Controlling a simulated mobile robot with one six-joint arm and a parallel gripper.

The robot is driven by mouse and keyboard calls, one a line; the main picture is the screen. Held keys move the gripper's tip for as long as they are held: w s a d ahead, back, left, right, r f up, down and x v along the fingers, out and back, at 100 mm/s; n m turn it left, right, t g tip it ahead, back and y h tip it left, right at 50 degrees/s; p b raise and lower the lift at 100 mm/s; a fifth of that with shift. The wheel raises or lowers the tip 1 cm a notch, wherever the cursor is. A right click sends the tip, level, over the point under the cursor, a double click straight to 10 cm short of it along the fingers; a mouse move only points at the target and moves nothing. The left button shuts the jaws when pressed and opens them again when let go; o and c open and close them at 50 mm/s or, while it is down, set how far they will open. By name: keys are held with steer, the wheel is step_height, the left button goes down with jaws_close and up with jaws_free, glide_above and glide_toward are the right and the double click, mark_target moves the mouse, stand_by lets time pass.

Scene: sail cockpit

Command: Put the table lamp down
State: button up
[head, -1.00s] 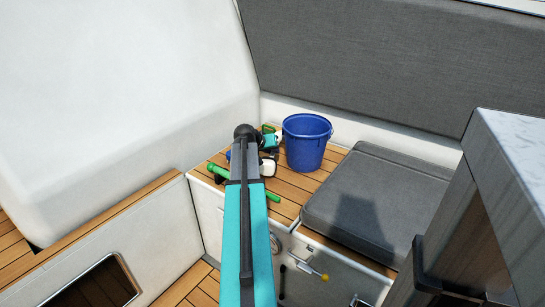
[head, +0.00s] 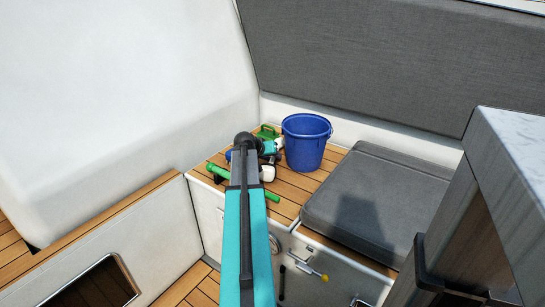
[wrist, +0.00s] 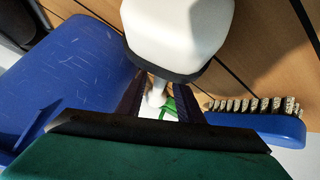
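The table lamp has a white rounded head with a dark rim (wrist: 180,30) and a thin white stem (wrist: 157,93). In the wrist view the stem lies between the two dark fingers of my gripper (wrist: 160,88), which look closed around it. In the head view the white lamp (head: 267,173) shows just right of my arm, low over the wooden bench (head: 288,195). My arm hides much of the gripper there. I cannot tell whether the lamp touches the bench.
A blue bucket (head: 306,142) stands behind, to the right. A green item (head: 267,131) lies behind the gripper and a green tool (head: 217,171) lies left. The wrist view shows a blue scratched object (wrist: 75,65) and a blue brush (wrist: 260,122). A grey cushion (head: 370,195) lies right.

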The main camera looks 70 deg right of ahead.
steer(key=shift+r, duration=0.15)
steer(key=shift+a+r, duration=0.1)
steer(key=shift+r, duration=0.05)
steer(key=p+v, duration=0.2)
steer(key=v, duration=0.9)
steer(key=shift+a+r, duration=0.2)
steer(key=shift+a, duration=0.15)
steer(key=shift+o, duration=0.5)
steer(key=shift+w+a+r+b, duration=0.1)
steer(key=shift+a+r+b, duration=0.15)
steer(key=shift+a+b, duration=0.25)
